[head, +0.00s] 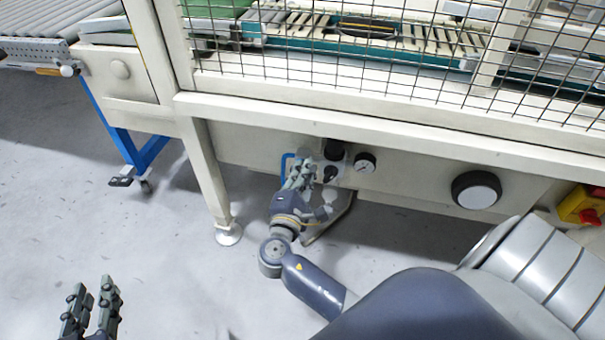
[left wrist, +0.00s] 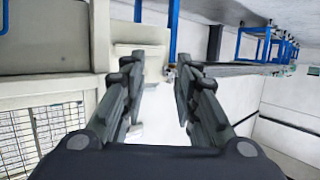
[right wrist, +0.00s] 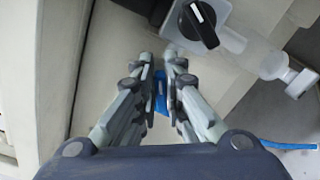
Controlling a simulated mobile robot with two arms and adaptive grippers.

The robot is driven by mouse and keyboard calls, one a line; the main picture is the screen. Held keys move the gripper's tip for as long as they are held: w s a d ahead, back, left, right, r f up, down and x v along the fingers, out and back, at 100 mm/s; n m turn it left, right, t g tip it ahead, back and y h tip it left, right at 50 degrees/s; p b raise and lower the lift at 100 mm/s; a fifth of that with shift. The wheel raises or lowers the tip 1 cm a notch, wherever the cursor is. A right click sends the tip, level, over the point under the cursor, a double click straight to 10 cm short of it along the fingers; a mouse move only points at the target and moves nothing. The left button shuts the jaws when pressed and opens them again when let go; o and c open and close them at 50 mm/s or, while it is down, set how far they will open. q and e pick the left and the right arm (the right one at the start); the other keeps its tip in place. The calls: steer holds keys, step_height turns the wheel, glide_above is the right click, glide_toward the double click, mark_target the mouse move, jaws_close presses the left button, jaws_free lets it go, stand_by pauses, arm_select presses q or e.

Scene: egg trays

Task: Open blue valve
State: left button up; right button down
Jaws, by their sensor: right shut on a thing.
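The blue valve (right wrist: 160,103) shows as a small blue piece between the fingertips of my right gripper (right wrist: 163,68) in the right wrist view. The fingers hide most of it, so its angle cannot be told. My left gripper (head: 93,292) is at the lower left of the head view, far from the valve. It is open and empty, with its fingers apart in the left wrist view (left wrist: 160,75).
A black knob with a white pointer (right wrist: 198,24) and a clear filter-like part (right wrist: 260,58) sit close to my right gripper. A pressure gauge (head: 365,162) and a large round knob (head: 476,190) are on the panel. A frame leg (head: 207,180) stands left.

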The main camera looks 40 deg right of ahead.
arm_select(q)
steer(key=s+r+t+h+b, duration=0.2)
steer(key=r+t, duration=0.4)
steer(key=r, duration=0.3)
steer(key=s+d+r+t+h+b, duration=0.1)
steer(key=s+r+t+h+b, duration=0.1)
steer(key=r+t, duration=0.4)
steer(key=shift+s+d+r, duration=0.15)
steer(key=shift+d+r, duration=0.05)
steer(key=shift+r, duration=2.05)
arm_select(e)
steer(key=shift+s+d+f+m, duration=0.1)
steer(key=shift+f+m, duration=0.1)
steer(key=shift+m, duration=1.3)
steer(key=shift+d+f+m, duration=0.1)
steer(key=shift+f+m, duration=0.1)
steer(key=shift+m, duration=1.3)
arm_select(q)
steer(key=shift+d, duration=0.1)
arm_select(e)
steer(key=c, duration=1.7)
jaws_free()
steer(key=v, duration=1.2)
